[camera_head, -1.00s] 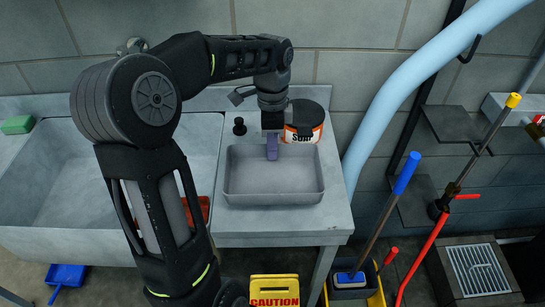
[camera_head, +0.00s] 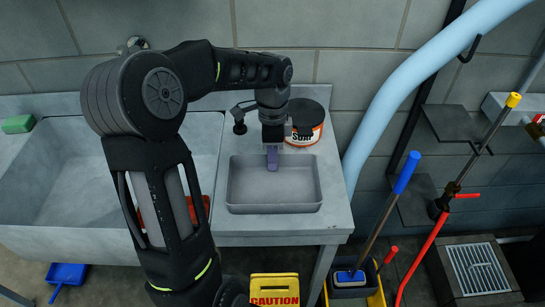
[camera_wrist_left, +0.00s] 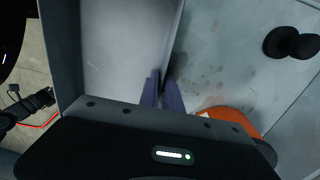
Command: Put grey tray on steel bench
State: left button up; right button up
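The grey tray (camera_head: 234,197) is a shallow, empty rectangular pan. It sits level over the steel bench (camera_head: 225,226), right of the sink, and appears to rest on it. My left gripper (camera_head: 272,161) is at the middle of the tray's far wall, its purple fingers pointing down. In the left wrist view the fingers (camera_wrist_left: 162,90) are close together astride that wall of the tray (camera_wrist_left: 124,45), shut on it. The bench top (camera_wrist_left: 215,60) shows beside the wall there. The tray's underside is hidden. My right gripper is not in view.
A soap tub (camera_head: 306,124) stands behind the tray, close to my left gripper. A small black knob-like object (camera_head: 239,127) is left of it. The sink (camera_head: 60,185) lies left; a blue pipe (camera_head: 410,85) rises right. A caution sign (camera_head: 274,290) stands in front.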

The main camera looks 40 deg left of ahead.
pick_arm(q)
jog(key=shift+o, duration=1.4)
jog(key=shift+r, duration=0.2)
notch_tip(320, 180, up, 12)
jog(key=p, duration=0.2)
jog(key=shift+w+a, duration=0.3)
jog(key=shift+w, duration=0.05)
jog(key=shift+f, duration=0.1)
